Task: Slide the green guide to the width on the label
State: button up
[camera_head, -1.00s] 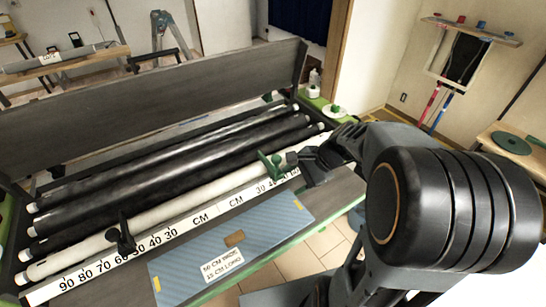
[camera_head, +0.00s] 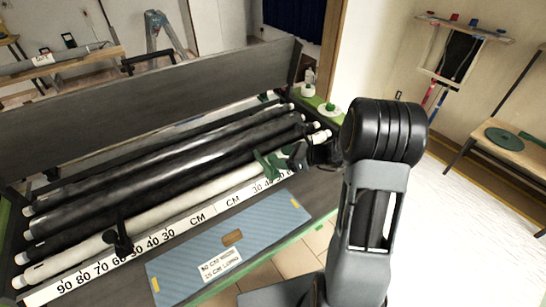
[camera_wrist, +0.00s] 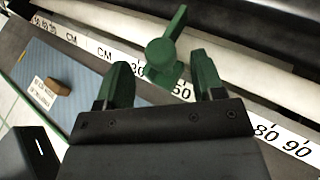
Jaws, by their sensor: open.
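The green guide (camera_head: 264,166) stands at the scale strip's right half; its round knob and upright arm show in the wrist view (camera_wrist: 163,54). There it hides the scale between 30 and 50. My gripper (camera_wrist: 163,82) has green fingers, spread apart with the guide's knob ahead between them, apparently not gripped. In the head view my gripper (camera_head: 285,157) overlaps the guide from the right. A white label (camera_head: 221,264) on the blue board reads CM WIDE over 15 CM LONG; its first number looks like 50 but is blurred.
A black guide (camera_head: 118,236) stands on the left half of the scale strip (camera_head: 155,243). A white roll (camera_head: 175,198) and black rolls (camera_head: 170,165) lie behind the strip. The blue board (camera_head: 270,220) lies in front, with a brown block (camera_head: 232,237) on it.

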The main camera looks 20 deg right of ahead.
aim_at(274, 157)
jog(key=shift+x, duration=2.15)
